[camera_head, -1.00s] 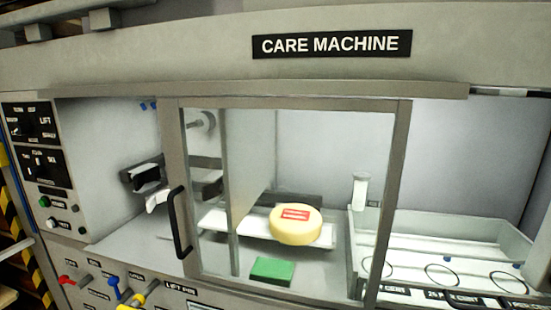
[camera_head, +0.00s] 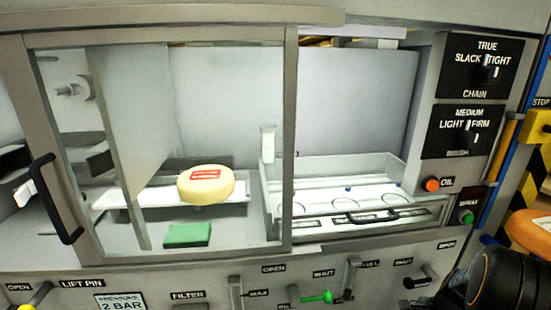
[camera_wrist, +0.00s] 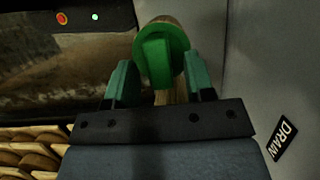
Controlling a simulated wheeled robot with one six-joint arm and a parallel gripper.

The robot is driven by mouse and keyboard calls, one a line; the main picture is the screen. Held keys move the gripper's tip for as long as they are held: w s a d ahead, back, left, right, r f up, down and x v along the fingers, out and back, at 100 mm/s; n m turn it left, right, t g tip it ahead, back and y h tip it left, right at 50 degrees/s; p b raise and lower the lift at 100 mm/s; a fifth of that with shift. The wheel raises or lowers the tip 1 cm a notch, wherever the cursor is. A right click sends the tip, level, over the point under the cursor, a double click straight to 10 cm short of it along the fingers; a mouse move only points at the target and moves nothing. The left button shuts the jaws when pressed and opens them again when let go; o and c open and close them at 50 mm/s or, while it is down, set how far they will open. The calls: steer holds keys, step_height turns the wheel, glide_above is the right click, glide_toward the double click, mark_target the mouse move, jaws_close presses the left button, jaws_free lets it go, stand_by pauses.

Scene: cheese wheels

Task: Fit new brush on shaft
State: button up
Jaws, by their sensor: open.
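My gripper (camera_wrist: 162,85) shows in the wrist view with its two green fingers apart. A round green piece with a raised bar (camera_wrist: 155,58) sits between and just beyond the fingertips, on a tan, wood-coloured stem; I cannot tell whether it touches them or what it is. In the head view, a short grey spindle (camera_head: 75,90) sticks out inside the care machine, behind the glass door (camera_head: 290,150); it may be the shaft. I cannot make out a new brush for certain. The gripper does not show clearly in the head view.
Behind the door are a cheese wheel (camera_head: 206,186) with a red label and a green block (camera_head: 188,235). A clear-walled tray (camera_head: 400,180) stands right of it. Knob panels (camera_head: 481,66) are at the right. A DRAIN label (camera_wrist: 283,138) is beside my gripper.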

steer(key=shift+x, duration=0.85)
steer(key=shift+s+f, duration=0.1)
steer(key=c, duration=0.5)
steer(key=shift+c, duration=0.2)
steer(key=shift+r, duration=0.4)
jaws_close()
steer(key=shift+r+p, duration=3.45)
steer(key=shift+r, duration=0.3)
